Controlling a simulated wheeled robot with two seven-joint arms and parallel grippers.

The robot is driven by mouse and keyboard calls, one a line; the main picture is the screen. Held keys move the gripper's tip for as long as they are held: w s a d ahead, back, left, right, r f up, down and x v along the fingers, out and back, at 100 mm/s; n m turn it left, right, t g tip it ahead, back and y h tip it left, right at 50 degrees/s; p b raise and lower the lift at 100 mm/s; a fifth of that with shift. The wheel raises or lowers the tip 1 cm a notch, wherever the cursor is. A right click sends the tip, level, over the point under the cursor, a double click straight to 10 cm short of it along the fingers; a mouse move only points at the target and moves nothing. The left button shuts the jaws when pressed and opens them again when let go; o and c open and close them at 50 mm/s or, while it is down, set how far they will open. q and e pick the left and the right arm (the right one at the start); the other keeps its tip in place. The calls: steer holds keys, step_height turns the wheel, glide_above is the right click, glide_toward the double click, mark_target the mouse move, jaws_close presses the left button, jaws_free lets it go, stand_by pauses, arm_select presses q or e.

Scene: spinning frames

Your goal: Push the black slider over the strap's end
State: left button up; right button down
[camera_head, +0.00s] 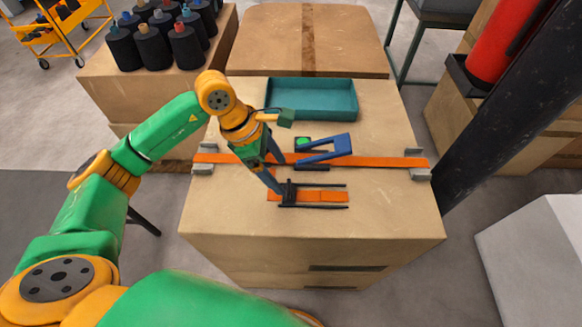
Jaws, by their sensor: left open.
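My left gripper (281,177) is open above the left side of the table. One fingertip is at the slider's left side; I cannot tell whether it touches. The other finger is farther back, over a long orange strap (385,162) that crosses the table. The gripper hides part of the long strap. My right gripper is out of view.
A teal tray (345,100) stands at the back. Grey brackets (420,174) hold the long strap's ends. The table's front and right front are clear.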

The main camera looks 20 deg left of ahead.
mark_target(284, 184)
arm_select(q)
steer(key=f, duration=0.1)
steer(key=d+f, duration=0.2)
steer(key=shift+s+f+p, duration=0.35)
steer(key=shift+s, duration=0.05)
steer(key=shift+w+f, duration=0.3)
steer(key=shift+f, duration=0.15)
steer(key=shift+s, duration=0.1)
steer(key=c, duration=0.5)
jaws_close()
